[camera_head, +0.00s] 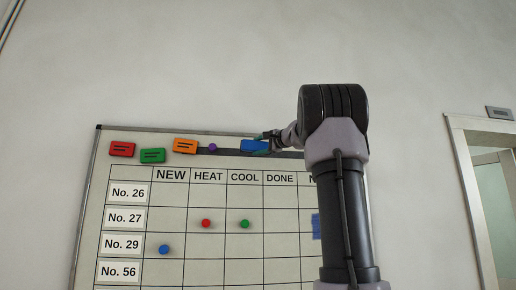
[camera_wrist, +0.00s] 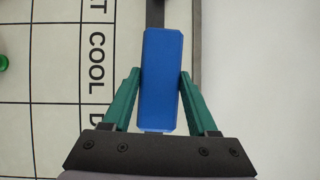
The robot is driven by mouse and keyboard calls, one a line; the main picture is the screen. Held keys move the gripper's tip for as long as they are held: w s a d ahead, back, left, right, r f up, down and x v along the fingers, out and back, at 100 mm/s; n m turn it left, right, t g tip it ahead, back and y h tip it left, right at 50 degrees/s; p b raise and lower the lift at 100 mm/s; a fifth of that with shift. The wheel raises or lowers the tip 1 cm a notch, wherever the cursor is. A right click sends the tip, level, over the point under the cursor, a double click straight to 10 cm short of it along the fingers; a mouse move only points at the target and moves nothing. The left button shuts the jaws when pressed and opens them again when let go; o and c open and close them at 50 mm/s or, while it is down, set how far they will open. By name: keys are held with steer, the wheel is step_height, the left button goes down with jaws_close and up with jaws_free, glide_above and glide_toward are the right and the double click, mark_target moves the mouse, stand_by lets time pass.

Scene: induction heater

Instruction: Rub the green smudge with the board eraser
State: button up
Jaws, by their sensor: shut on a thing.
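The board eraser (camera_head: 254,146), a blue block, is at the top of the whiteboard above the COOL column. It also shows in the wrist view (camera_wrist: 161,80), over a dark strip. My gripper (camera_head: 272,138) has its green fingers on either side of the block and is shut on it; the fingers also show in the wrist view (camera_wrist: 159,85). I see no green smudge in either view. A blue patch (camera_head: 316,226) shows in the grid beside my arm, partly hidden. My arm covers the right part of the board.
The whiteboard (camera_head: 131,275) has a thin frame along its top edge. Red (camera_head: 122,149), green (camera_head: 152,156) and orange (camera_head: 185,146) labelled blocks and a purple magnet (camera_head: 212,147) sit at the top left. Several round magnets dot the grid. A doorway (camera_head: 490,190) is at right.

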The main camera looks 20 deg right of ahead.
steer(key=shift+s+a, duration=0.25)
steer(key=shift+s, duration=0.5)
steer(key=shift+s+a, duration=0.2)
steer(key=shift+s, duration=0.55)
